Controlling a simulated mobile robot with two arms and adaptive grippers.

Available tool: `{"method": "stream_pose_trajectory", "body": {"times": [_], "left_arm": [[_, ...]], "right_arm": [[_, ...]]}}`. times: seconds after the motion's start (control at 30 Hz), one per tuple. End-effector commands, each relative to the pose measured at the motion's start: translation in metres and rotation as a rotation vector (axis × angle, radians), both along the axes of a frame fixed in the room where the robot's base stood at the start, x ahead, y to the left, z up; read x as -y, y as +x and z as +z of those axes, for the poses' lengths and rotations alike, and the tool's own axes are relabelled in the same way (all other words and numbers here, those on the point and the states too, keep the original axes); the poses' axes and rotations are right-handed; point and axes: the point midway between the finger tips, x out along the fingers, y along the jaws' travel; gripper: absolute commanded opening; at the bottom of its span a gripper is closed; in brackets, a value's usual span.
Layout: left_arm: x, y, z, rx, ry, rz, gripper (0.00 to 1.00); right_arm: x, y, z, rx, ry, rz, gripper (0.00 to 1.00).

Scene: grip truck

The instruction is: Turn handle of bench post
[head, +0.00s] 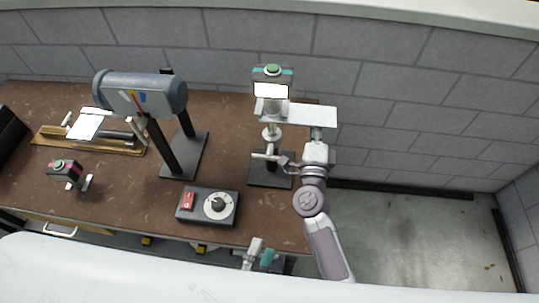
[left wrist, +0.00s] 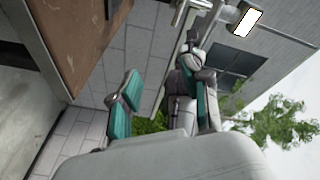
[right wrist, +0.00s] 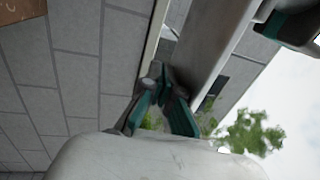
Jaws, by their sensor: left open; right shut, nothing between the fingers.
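The bench post (head: 271,136) stands on a dark base near the right end of the bench. Its pale handle (head: 263,156) sticks out low on the post, toward the left. My left gripper (head: 258,252) is open and empty at the front of the bench, its teal pads apart. In the left wrist view its fingers (left wrist: 158,76) hold nothing. My right arm stands close on the right of the post. In the right wrist view my right gripper (right wrist: 161,72) is shut and empty beside a pale bar. I cannot tell whether it touches the handle, which is hidden there.
A box with a green button (head: 272,70) tops the post. A grey cylinder on a dark stand (head: 140,95) and a control box with a dial (head: 208,206) stand to the left. Floor (head: 420,230) is clear right of the bench (head: 225,150); a grey block wall closes the back.

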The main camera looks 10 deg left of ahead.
Motion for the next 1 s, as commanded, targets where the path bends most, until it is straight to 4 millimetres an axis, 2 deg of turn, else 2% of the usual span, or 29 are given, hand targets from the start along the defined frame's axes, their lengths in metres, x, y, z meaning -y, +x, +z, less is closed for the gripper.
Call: {"method": "stream_pose_trajectory", "body": {"times": [0.03,0.2,0.3,0.43,0.73,1.0], "left_arm": [[0.005,0.015,0.009,0.031,0.062,0.031,0.47],[0.007,0.065,0.025,0.090,0.357,0.138,0.47],[0.002,0.089,0.030,0.096,0.519,0.189,0.47],[-0.005,0.109,0.033,0.091,0.670,0.228,0.47],[-0.011,0.136,0.034,0.086,0.772,0.251,0.47],[-0.011,0.189,0.034,0.086,0.770,0.251,0.47]], "right_arm": [[0.000,0.000,0.003,0.006,0.001,-0.001,0.00],[0.000,0.000,0.003,0.006,0.001,-0.002,0.00],[0.000,0.001,0.003,0.006,0.001,-0.002,0.00],[0.000,0.001,0.003,0.006,0.001,-0.002,0.00],[0.000,0.001,0.003,0.006,0.001,-0.002,0.00],[0.000,0.001,0.003,0.006,0.001,-0.002,0.00]]}}
